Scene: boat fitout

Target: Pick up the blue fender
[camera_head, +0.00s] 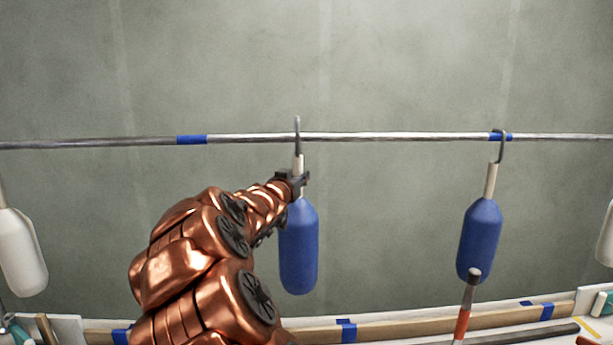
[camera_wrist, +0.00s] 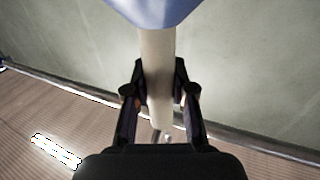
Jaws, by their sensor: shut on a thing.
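A blue fender (camera_head: 299,246) hangs upright at the middle of the head view, with a pale neck and a grey hook (camera_head: 297,131) on top. My gripper (camera_head: 298,180) is shut on its pale neck, just above the blue body. In the wrist view the neck (camera_wrist: 157,55) runs between the two fingers of my gripper (camera_wrist: 158,98), and the blue body (camera_wrist: 158,10) shows at the top edge. The hook's top stands above the rail; I cannot tell whether it touches the rail. A second blue fender (camera_head: 480,238) hangs by its hook to the right, slightly tilted.
A metal rail (camera_head: 400,137) with blue tape bands crosses the head view. White fenders hang at the far left (camera_head: 20,252) and the right edge (camera_head: 606,240). A red-and-black handled tool (camera_head: 464,310) stands before the right blue fender. A wooden ledge (camera_head: 400,326) runs below.

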